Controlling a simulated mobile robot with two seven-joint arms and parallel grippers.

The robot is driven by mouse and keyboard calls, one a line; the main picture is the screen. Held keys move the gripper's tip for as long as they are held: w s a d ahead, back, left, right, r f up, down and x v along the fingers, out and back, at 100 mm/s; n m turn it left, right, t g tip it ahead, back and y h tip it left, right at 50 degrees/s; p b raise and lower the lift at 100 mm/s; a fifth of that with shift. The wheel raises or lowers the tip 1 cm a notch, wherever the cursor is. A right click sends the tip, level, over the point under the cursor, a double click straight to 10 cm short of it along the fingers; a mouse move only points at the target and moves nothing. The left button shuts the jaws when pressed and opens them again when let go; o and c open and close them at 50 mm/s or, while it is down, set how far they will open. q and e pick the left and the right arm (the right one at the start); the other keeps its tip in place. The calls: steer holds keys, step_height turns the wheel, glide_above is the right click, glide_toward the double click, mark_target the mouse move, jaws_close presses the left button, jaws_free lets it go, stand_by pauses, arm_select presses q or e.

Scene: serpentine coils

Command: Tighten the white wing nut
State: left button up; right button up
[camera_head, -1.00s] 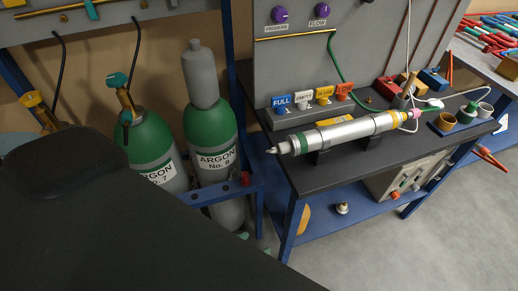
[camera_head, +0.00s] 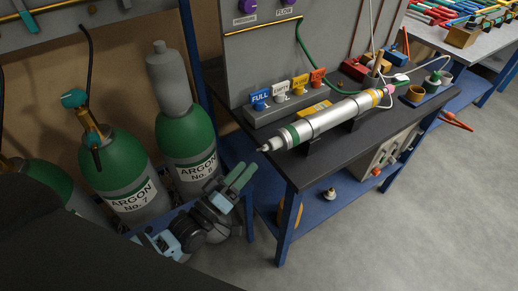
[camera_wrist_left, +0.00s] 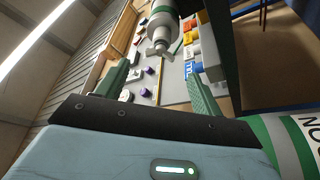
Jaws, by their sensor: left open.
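A pale wing nut (camera_head: 265,149) sits at the near-left tip of a silver cylinder (camera_head: 325,120) with a green band, held on the dark bench. In the left wrist view, the wing nut (camera_wrist_left: 160,52) shows grey-white at the cylinder's end, beyond and between my green fingertips. My left gripper (camera_head: 241,177) is below and left of the wing nut in the head view. Its two green fingers are spread apart with nothing between them, and it is apart from the nut. My right gripper is not in view.
Two argon bottles (camera_head: 117,175) (camera_head: 187,140) stand in a rack left of the bench. Behind the cylinder is a row of coloured tags (camera_head: 281,89). The bench's dark edge (camera_head: 300,180) is near my left gripper. Open floor (camera_head: 420,225) lies at the right.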

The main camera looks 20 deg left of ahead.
mark_target(262, 149)
arm_select(q)
steer(key=p+x, duration=0.1)
steer(key=x, duration=0.6)
steer(key=shift+w+d+r, duration=0.1)
steer(key=shift+w, duration=0.25)
